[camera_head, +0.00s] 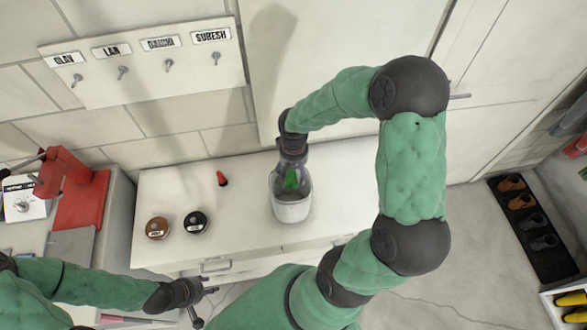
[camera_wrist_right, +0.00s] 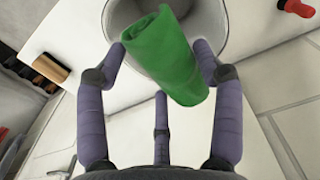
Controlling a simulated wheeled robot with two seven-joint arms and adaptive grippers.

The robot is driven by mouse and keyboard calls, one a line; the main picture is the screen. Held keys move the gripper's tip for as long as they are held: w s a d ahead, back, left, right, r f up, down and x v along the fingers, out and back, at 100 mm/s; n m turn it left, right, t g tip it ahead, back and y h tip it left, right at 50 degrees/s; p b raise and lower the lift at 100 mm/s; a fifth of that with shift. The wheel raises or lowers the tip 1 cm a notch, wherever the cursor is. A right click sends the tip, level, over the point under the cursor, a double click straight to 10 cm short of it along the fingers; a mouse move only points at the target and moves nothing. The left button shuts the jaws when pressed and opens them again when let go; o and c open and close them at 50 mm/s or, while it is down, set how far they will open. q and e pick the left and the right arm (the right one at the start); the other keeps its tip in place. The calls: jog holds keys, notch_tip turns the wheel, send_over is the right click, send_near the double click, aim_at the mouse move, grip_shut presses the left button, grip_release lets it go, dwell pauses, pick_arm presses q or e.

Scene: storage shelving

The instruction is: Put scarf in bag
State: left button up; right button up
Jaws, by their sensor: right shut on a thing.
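The scarf is a rolled green cloth (camera_head: 291,180), also large in the right wrist view (camera_wrist_right: 168,55). My right gripper (camera_head: 291,168) is shut on it, its fingers around the roll in the wrist view (camera_wrist_right: 162,62). The scarf is over the mouth of a round, open, pale grey container (camera_head: 291,210), which appears to be the bag, on the white counter. Its rim also shows behind the scarf in the wrist view (camera_wrist_right: 222,52). How far the scarf reaches inside is unclear. My left gripper (camera_head: 206,301) is empty, with fingers spread, in front of the counter.
On the counter (camera_head: 250,165) are a brown round tin (camera_head: 157,228), a black round tin (camera_head: 195,222) and a small red object (camera_head: 222,178). A name-labelled hook board (camera_head: 150,65) hangs on the wall. Shoes stand on a dark mat (camera_head: 530,225) at right.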

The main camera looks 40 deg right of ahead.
notch_tip(320, 180, down, 6)
jog(key=b, duration=0.3)
jog(key=shift+f+b, duration=0.2)
jog(key=shift+b, duration=0.2)
jog(key=o, duration=1.2)
jog(key=shift+r, duration=0.15)
notch_tip(320, 180, up, 7)
jog(key=p, duration=0.4)
jog(key=shift+p, duration=0.35)
